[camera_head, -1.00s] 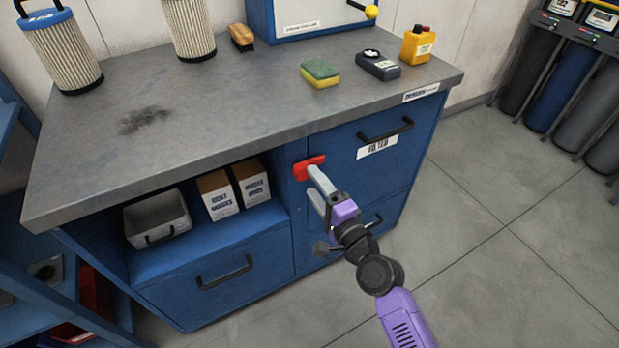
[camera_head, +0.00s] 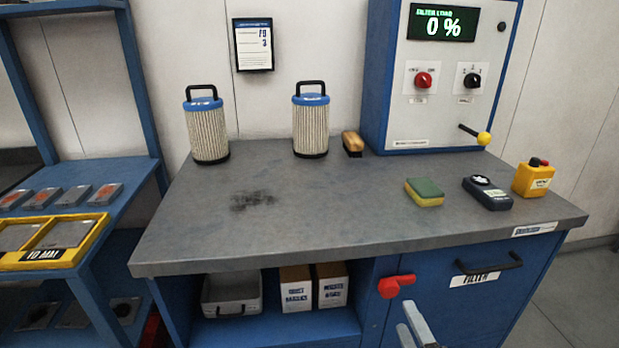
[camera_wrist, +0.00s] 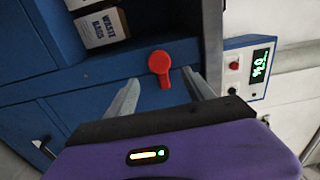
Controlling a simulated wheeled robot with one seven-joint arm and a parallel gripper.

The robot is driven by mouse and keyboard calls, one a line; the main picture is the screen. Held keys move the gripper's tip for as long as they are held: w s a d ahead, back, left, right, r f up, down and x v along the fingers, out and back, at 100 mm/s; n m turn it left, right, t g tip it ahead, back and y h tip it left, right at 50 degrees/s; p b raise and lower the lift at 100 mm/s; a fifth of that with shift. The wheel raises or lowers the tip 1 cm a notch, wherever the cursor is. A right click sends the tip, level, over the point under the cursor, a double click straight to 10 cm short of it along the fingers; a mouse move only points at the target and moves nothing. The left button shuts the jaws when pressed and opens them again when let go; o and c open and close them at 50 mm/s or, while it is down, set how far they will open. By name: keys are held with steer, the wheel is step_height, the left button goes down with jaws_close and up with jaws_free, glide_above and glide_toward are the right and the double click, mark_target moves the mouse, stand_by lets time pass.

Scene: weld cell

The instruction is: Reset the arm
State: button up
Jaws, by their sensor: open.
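My gripper (camera_head: 416,330) shows at the bottom edge of the head view, its two grey fingers apart and empty in front of the blue bench. In the wrist view my gripper (camera_wrist: 163,98) is also open, with a gap between the fingers. A red handle (camera_head: 396,286) on the bench front is just above and left of the fingertips in the head view. In the wrist view the red handle (camera_wrist: 160,64) lies ahead, between the fingers' lines, and no finger closes on it. The rest of my arm is out of the head view.
The bench top (camera_head: 300,226) holds two filters (camera_head: 207,130), a sponge (camera_head: 424,191), a meter (camera_head: 487,192) and a yellow box (camera_head: 533,178). A control cabinet (camera_head: 436,100) reads 0 %. A filter drawer handle (camera_head: 488,264) juts out at right. A blue rack (camera_head: 140,110) stands at left.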

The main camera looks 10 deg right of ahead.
steer(key=s+a+r+n+g+p, duration=0.1)
steer(key=s+n, duration=0.5)
steer(key=s, duration=0.6)
steer(key=s+a+r+n+g+p, duration=0.1)
steer(key=s+r+n+p, duration=0.3)
steer(key=s, duration=0.7)
steer(key=s+a+r+n+g+p, duration=0.1)
steer(key=s+a+r+n+p, duration=0.2)
steer(key=s, duration=0.9)
step_height(320, 180, up, 4)
steer(key=n, duration=0.5)
steer(key=shift+s+a+f, duration=0.25)
steer(key=shift+s+a, duration=0.05)
